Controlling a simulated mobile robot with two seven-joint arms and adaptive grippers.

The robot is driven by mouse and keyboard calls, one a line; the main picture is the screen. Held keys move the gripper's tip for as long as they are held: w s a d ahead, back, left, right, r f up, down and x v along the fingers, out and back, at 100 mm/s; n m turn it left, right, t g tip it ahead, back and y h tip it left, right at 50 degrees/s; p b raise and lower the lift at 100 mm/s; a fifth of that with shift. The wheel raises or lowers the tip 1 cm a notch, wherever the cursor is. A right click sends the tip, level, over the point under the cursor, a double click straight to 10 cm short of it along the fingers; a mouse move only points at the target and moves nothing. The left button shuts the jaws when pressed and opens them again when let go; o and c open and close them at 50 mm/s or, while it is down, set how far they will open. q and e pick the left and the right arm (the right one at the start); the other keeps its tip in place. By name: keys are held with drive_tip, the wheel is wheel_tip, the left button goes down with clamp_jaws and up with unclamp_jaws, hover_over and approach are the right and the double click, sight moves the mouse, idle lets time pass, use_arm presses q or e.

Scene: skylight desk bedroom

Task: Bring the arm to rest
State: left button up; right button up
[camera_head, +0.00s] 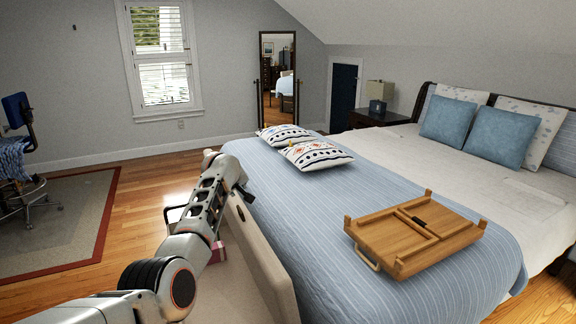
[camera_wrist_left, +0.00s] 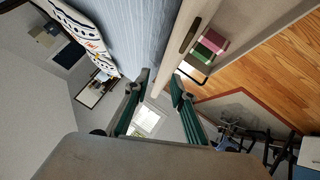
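My left arm comes in from the lower left in the head view and reaches out over the foot end of the bed. Its gripper (camera_head: 236,178) points away from me, above the beige box-like piece beside the bed. In the left wrist view the two fingers of the left gripper (camera_wrist_left: 158,82) stand apart with nothing between them. My right arm and gripper are not in view.
The blue-covered bed (camera_head: 300,215) fills the right, with a wooden tray (camera_head: 450,238) and patterned cushions (camera_head: 314,155) on it. The beige piece (camera_head: 262,268) is close to my arm. A chair (camera_head: 22,150) stands far left. Wooden floor (camera_head: 150,190) is clear between.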

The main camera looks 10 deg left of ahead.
use_arm(q)
drive_tip(key=s+a+f+m+g+y, duration=0.1)
drive_tip(key=s+a+f+m+y, duration=0.3)
drive_tip(key=s+f, duration=0.65)
drive_tip(key=s+a+f+m+g+h, duration=0.1)
drive_tip(key=s+a+f+m, duration=0.1)
drive_tip(key=s+a+f, duration=0.8)
drive_tip(key=s+d+r+m, duration=0.1)
drive_tip(key=s+d+m, duration=0.2)
drive_tip(key=s, duration=0.9)
drive_tip(key=s+d+m, duration=0.3)
drive_tip(key=s+m, duration=0.1)
drive_tip(key=s, duration=0.8)
drive_tip(key=s+d+r+m, duration=0.1)
drive_tip(key=s+d+m, duration=0.15)
drive_tip(key=s, duration=0.95)
drive_tip(key=w+d+f+n+t+h, duration=0.1)
drive_tip(key=d+f+h, duration=0.6)
drive_tip(key=d+f, duration=0.7)
drive_tip(key=shift+w+d+n+t+h, duration=0.3)
drive_tip(key=shift+d+n+t, duration=0.25)
drive_tip(key=shift+d+t, duration=0.5)
